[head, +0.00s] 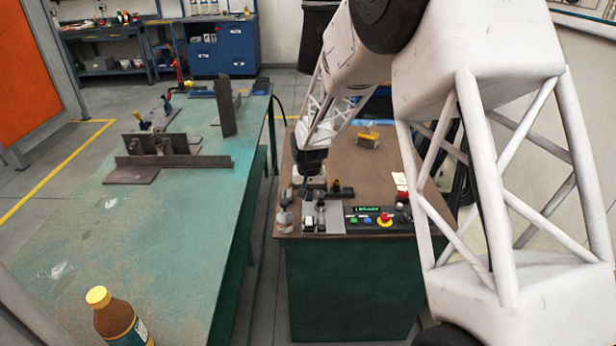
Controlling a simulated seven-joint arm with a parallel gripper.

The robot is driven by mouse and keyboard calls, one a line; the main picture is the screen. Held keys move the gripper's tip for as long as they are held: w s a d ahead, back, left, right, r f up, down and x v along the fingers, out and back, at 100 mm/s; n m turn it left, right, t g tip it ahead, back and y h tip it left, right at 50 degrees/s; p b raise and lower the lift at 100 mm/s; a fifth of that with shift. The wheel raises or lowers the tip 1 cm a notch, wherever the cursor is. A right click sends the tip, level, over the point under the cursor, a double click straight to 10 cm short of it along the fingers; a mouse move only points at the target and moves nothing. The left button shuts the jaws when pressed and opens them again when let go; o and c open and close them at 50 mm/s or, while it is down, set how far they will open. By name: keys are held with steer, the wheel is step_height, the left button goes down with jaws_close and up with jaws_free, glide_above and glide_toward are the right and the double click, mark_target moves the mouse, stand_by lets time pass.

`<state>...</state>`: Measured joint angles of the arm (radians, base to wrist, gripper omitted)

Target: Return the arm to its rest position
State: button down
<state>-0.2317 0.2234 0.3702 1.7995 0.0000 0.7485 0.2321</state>
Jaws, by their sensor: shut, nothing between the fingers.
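My white lattice arm fills the right side of the head view and reaches forward over a brown-topped cabinet (370,172). My gripper (311,188) points down at the cabinet's left part, just above or among small items there. Its fingers are small and dark at this distance. It looks shut, and I see nothing held in it. I cannot tell whether it touches the items below.
The green table (190,215) at left holds metal plates (172,161) and a capped bottle (118,318). A narrow gap separates them.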

steer(key=s+d+r+t, duration=0.1)
steer(key=s+d+r, duration=0.5)
steer(key=s+r, duration=0.3)
steer(key=s+d+r, duration=0.5)
steer(key=s+r, duration=0.5)
steer(key=s+d+r, duration=0.2)
steer(key=s+d, duration=0.1)
steer(key=s, duration=1)
steer(key=s+d+r+t, duration=0.1)
steer(key=s+d, duration=0.3)
steer(key=s, duration=0.9)
steer(key=shift+r+t, duration=0.3)
steer(key=shift+r, duration=0.4)
